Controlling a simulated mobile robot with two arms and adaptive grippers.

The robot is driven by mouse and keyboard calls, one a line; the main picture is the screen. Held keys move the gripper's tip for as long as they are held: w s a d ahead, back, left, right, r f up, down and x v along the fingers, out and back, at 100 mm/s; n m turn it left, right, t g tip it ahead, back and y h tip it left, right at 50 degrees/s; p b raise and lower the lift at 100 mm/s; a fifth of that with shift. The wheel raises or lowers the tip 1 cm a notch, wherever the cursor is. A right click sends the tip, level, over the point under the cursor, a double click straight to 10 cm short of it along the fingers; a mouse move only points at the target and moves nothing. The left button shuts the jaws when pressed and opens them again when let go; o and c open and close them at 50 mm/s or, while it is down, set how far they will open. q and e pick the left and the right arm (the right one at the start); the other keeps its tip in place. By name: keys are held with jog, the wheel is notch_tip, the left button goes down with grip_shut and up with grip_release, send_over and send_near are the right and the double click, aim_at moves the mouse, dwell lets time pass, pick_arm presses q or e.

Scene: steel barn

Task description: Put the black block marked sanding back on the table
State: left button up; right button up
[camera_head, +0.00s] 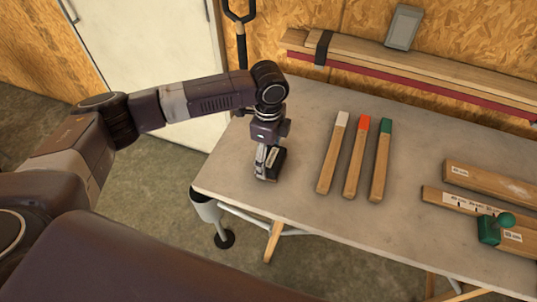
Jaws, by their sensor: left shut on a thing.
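My left gripper (268,162) points down over the left part of the grey table (310,205). It is shut on a small black block (277,165). Part of the block is hidden behind the fingers, and any marking on it is too small to read. The block is at or just above the tabletop; I cannot tell whether it touches. My right gripper is not in view.
Three wooden sticks with white, red and green ends (355,155) lie right of the gripper. Wooden boards (490,187) and a green stamp-like tool (490,230) are at the right. Planks (430,68) run along the back wall. The table between gripper and sticks is clear.

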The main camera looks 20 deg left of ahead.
aim_at(269, 156)
pick_arm(q)
jog(key=o, duration=1)
jog(key=shift+f, duration=0.1)
jog(key=shift+o, duration=0.5)
notch_tip(269, 156, up, 12)
jog(key=b, duration=0.2)
jog(key=shift+r, duration=0.2)
